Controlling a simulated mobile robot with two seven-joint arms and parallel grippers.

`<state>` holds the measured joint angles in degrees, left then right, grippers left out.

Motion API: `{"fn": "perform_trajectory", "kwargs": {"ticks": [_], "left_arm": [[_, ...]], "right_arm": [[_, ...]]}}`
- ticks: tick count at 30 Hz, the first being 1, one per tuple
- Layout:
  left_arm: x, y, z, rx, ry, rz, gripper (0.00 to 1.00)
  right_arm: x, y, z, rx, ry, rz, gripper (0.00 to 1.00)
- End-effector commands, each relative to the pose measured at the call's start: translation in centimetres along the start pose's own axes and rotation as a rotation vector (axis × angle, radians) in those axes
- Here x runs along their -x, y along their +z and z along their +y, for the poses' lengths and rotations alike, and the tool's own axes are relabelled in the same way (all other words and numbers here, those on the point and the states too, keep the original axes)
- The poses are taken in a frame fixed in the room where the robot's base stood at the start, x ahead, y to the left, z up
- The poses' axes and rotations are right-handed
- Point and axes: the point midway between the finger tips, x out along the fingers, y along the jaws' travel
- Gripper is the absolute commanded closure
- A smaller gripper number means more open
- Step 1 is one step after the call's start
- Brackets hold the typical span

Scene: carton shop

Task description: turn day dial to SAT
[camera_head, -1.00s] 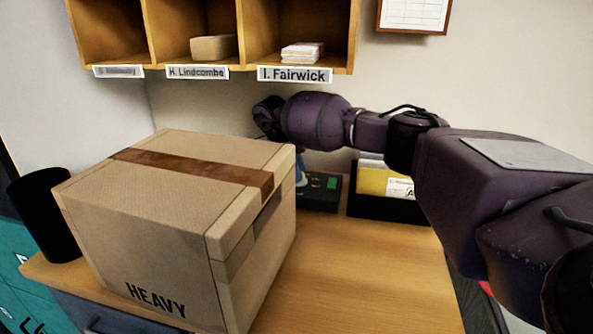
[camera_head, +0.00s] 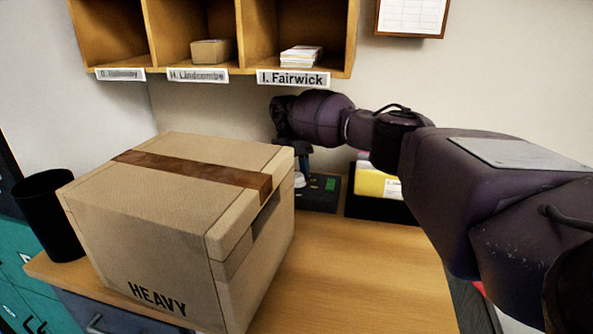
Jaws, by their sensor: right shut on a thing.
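A dark device (camera_head: 322,197) with a small green patch stands on the desk behind the carton, partly hidden by it. A small pale part, seemingly the day dial (camera_head: 299,181), shows at its left side. Its markings are too small to read. My right arm reaches in from the right, and my right gripper (camera_head: 303,164) points down over this part. It is shut on it, as far as the view shows; the fingertips are small and partly hidden. My left gripper is out of view.
A large taped carton marked HEAVY (camera_head: 150,240) fills the desk's left and front. A black file box with yellow folders (camera_head: 375,208) stands right of the device. Pigeonholes (camera_head: 205,71) hang above. A black bin (camera_head: 50,215) stands left. The desk's right front (camera_head: 360,280) is clear.

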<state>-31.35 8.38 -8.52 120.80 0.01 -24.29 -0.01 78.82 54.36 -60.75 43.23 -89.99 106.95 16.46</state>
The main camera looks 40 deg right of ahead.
Motion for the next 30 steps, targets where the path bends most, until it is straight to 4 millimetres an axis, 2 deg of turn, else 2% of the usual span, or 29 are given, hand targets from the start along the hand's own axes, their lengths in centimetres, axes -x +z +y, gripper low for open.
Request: {"fn": "perform_trajectory", "kwargs": {"ticks": [12,30], "left_arm": [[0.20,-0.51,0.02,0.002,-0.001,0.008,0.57],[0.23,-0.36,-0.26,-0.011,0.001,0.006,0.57]], "right_arm": [[-0.11,-0.02,-0.09,-0.193,0.080,0.001,0.85],[-0.20,0.03,-0.11,-0.228,0.094,0.002,0.85]]}}
